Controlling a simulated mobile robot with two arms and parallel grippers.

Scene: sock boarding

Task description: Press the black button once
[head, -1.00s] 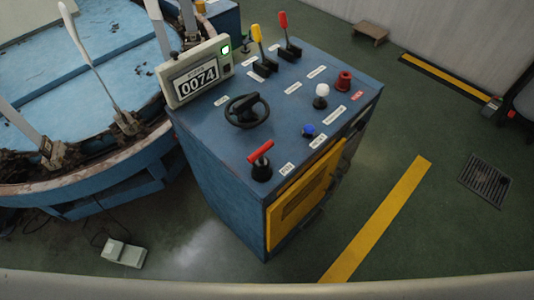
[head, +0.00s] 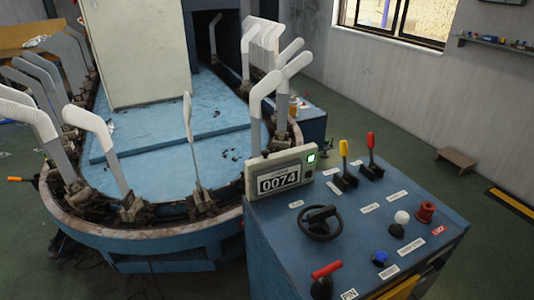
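A blue control box (head: 272,240) stands at the lower right of the head view. A counter unit (head: 252,182) reading 0074 is on its far left corner. A lit green button (head: 311,158) is at the right of the unit's face. Just below it is a small dark spot that looks like a black button (head: 309,174); it is too small to tell whether it is pressed. Neither of my grippers is in view.
The box top carries a black handwheel (head: 320,222), a red-handled lever (head: 326,270), blue (head: 380,258) and white (head: 402,217) knobs, a red button (head: 425,211), and yellow (head: 343,147) and red (head: 371,140) levers. A blue machine (head: 165,240) with upright white forms stands left.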

